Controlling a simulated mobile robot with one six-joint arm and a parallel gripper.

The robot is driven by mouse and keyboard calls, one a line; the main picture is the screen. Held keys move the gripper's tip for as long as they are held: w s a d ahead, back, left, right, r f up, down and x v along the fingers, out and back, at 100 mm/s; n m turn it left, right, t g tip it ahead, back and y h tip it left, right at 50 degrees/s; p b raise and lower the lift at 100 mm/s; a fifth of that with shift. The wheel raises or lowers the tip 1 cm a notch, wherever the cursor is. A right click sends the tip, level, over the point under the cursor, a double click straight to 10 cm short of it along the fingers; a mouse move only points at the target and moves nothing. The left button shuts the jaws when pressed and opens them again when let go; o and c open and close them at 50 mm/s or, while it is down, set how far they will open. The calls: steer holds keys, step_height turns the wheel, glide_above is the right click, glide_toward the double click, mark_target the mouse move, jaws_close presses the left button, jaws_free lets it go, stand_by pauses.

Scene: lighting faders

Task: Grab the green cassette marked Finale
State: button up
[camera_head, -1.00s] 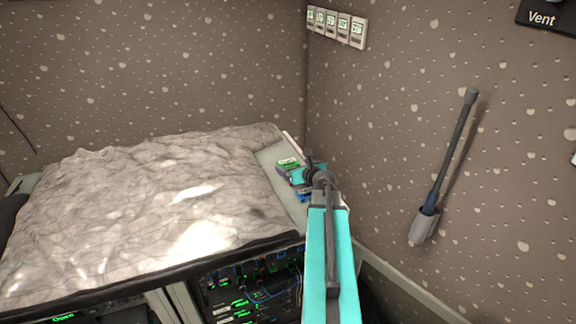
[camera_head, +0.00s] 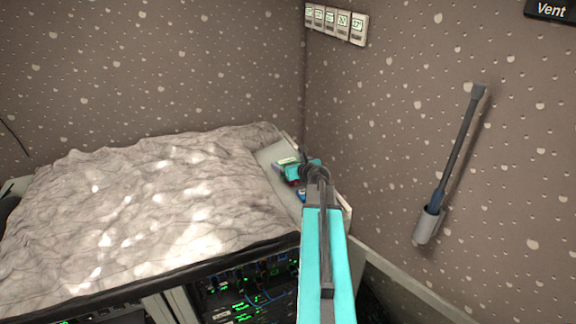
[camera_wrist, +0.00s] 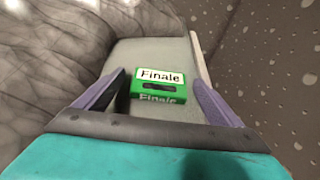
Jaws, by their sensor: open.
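The green cassette (camera_wrist: 158,87) with a white label reading "Finale" lies on the pale tray or shelf (camera_wrist: 180,48) in the wrist view. My gripper (camera_wrist: 153,92) is open, with one purple finger to the left of the cassette and the other to its right. Gaps show between the fingers and the cassette, and I cannot tell the height left between them. In the head view my gripper (camera_head: 303,168) is over the pale surface beside the cloth, and my arm hides much of what lies there. A small part of the cassette (camera_head: 286,161) seems to show left of the gripper.
A crumpled grey cloth (camera_head: 150,210) covers the surface to the left. A speckled wall (camera_head: 400,130) rises close on the right, with a rod in a holder (camera_head: 430,222). A rack with green lights (camera_head: 250,290) stands below. A blue item (camera_head: 301,196) lies beside my arm.

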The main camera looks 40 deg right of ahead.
steer(key=c, duration=1.2)
steer(key=shift+o, duration=0.2)
steer(key=shift+r, duration=0.1)
step_height(320, 180, up, 10)
steer(key=b, duration=0.1)
steer(key=shift+b, duration=0.4)
